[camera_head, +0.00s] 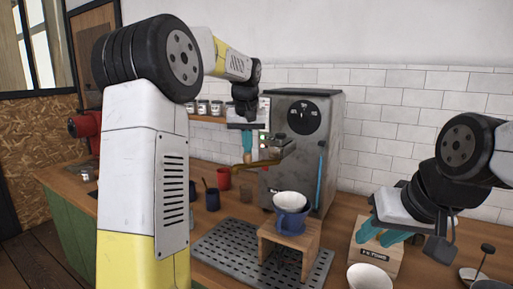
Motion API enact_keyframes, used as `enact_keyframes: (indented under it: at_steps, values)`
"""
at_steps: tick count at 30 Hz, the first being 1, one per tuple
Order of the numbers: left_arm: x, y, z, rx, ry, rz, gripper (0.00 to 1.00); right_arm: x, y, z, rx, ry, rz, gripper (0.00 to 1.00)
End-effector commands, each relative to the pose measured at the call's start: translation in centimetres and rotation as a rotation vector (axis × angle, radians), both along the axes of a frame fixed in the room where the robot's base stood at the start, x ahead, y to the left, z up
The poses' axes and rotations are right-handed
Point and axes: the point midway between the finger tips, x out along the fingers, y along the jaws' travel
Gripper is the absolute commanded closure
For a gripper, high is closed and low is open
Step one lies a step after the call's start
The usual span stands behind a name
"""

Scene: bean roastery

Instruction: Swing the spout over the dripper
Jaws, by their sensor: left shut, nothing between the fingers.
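The brass-brown spout (258,164) sticks out to the left from the front of the grey machine (301,152). The white dripper (290,199) sits on a blue cup (291,221) on a small wooden stand (270,243), below and to the right of the spout's tip. My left gripper (247,152) points down with its teal fingers shut and empty, close to the spout's outer end; whether they touch it I cannot tell. My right gripper (385,237) is at the right, its teal fingers apart, in front of a labelled wooden block (375,258).
A perforated grey tray (225,252) lies under the stand. A red mug (224,178) and dark cups (212,199) stand to the left. A white bowl (369,278) is at the front right. A shelf of jars (203,107) hangs behind my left arm.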

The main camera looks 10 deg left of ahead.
Motion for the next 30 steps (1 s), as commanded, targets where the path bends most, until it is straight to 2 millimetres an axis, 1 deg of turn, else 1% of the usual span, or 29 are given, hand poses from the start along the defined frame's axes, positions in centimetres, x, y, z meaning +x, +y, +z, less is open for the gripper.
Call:
enact_keyframes:
  at_steps: [5, 11, 21, 30]
  values:
    - [-0.6, -0.3, 0.1, 0.001, -0.001, 0.059, 1.00, 0.0, 0.0, 0.0, 0.000, 0.000, 0.000, 0.66]
    - [-2.0, -1.1, 0.0, 0.001, 0.001, 0.197, 1.00, 0.0, 0.0, 0.0, 0.000, 0.000, 0.000, 0.66]
    - [-4.4, -3.2, 0.0, 0.002, 0.000, 0.514, 1.00, 0.0, 0.0, 0.0, 0.000, 0.000, 0.000, 0.66]
    - [-5.9, -5.6, 0.0, 0.002, 0.001, 0.801, 1.00, 0.0, 0.0, 0.0, 0.000, 0.000, 0.000, 0.66]
